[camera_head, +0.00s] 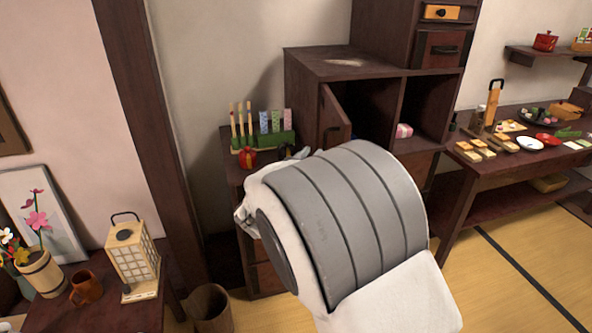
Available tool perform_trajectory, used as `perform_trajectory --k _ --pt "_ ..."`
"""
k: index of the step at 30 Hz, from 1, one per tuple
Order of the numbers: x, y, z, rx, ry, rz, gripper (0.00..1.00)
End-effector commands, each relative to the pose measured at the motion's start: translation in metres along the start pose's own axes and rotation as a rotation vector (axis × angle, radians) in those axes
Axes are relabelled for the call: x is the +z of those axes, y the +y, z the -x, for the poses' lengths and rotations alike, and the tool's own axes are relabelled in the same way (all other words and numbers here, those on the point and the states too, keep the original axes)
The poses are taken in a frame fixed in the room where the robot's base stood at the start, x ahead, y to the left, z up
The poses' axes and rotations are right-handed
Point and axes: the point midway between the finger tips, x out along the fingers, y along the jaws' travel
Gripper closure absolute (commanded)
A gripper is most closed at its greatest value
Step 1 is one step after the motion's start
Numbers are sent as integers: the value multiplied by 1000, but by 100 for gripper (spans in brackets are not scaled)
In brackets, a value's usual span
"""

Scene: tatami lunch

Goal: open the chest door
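The dark wooden chest (340,64) stands against the back wall. Its left compartment has a dark door (335,112) that stands ajar, swung outward, with a dark handle (331,134) low on it. Part of the dark compartment interior (372,104) shows to the right of the door. My arm's large grey and white link fills the middle foreground and covers the chest's lower front. A small pale part of my gripper (293,153) seems to show just beyond the link, left of and below the door. Its fingers are too hidden to read, and contact with the door cannot be told.
A stand with colourful sticks (262,137) and a red ornament (247,158) sit left of the chest. A lantern (134,258) and wooden bin (210,307) are at lower left. A low table (470,186) with food stands right; tatami floor (500,270) is clear.

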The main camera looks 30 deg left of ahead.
Motion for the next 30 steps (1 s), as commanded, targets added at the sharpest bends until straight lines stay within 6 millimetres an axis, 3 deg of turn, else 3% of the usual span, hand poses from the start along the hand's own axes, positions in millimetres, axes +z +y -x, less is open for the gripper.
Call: perform_trajectory --k 6,12,30 --pt "-1 0 48 -2 0 0 74" --pt "-1 0 70 -1 1 -1 74" --pt "0 0 75 0 1 0 74"
